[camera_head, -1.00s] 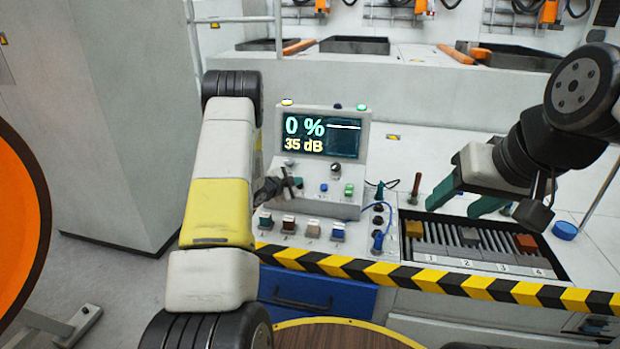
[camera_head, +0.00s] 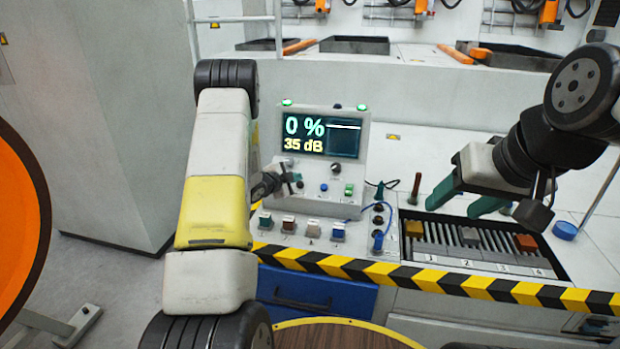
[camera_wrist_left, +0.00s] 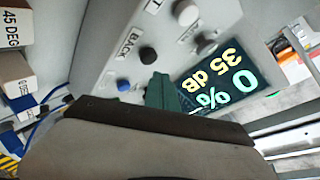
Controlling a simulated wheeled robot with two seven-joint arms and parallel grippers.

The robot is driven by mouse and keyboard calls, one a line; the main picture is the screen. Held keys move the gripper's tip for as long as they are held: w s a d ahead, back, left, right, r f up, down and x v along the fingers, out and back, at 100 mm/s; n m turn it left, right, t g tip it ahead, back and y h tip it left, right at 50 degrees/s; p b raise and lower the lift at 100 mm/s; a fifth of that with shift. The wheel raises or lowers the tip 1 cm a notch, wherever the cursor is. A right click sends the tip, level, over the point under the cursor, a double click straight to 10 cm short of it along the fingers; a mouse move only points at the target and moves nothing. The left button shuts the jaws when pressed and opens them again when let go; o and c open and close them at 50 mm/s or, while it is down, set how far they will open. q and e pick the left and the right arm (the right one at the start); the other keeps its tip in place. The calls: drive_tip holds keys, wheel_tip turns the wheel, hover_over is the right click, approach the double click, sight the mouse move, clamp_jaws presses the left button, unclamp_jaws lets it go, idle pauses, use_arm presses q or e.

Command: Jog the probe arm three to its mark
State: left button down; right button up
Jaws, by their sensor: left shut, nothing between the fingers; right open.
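The grey control console (camera_head: 350,192) stands behind the hazard-striped edge. Its screen (camera_head: 318,136) reads 0 % and 35 dB. My left gripper (camera_head: 290,183) is shut and empty in front of the console's lower left, hiding some controls there. My right gripper (camera_head: 470,200) is open above the slotted tray (camera_head: 402,250), whose front carries number labels.
Several coloured blocks (camera_head: 289,222) stand before the console, beside blue connectors and a cable. An orange block (camera_head: 525,242) and a yellow block (camera_head: 413,229) sit in the tray. A blue round cap (camera_head: 565,229) is right of it. A striped edge (camera_head: 410,277) runs along the front.

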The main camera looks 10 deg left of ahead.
use_arm(q)
drive_tip(key=r, duration=0.1)
drive_tip(key=s+r, duration=0.2)
drive_tip(key=r, duration=0.1)
idle(1.7)
drive_tip(key=s+a+r+n+y, duration=0.1)
drive_tip(key=s+r+n+y, duration=0.1)
drive_tip(key=r, duration=0.4)
drive_tip(key=s+a+r+n+y, duration=0.1)
drive_tip(key=s+r+n, duration=0.15)
drive_tip(key=r, duration=0.35)
drive_tip(key=s+d+r+n+g+y, duration=0.1)
drive_tip(key=s+r+n+g+y, duration=0.1)
drive_tip(key=s+r+n, duration=0.5)
drive_tip(key=s+d+r+n+g+h, duration=0.1)
drive_tip(key=s+d, duration=0.3)
drive_tip(key=s, duration=1.1)
drive_tip(key=s+d+r+n+g+h, duration=0.1)
drive_tip(key=s+d, duration=0.4)
drive_tip(key=s, duration=1.1)
drive_tip(key=n+g, duration=0.1)
drive_tip(key=g, duration=0.1)
drive_tip(key=shift+d+r+g, duration=0.2)
drive_tip(key=shift+r+g, duration=0.2)
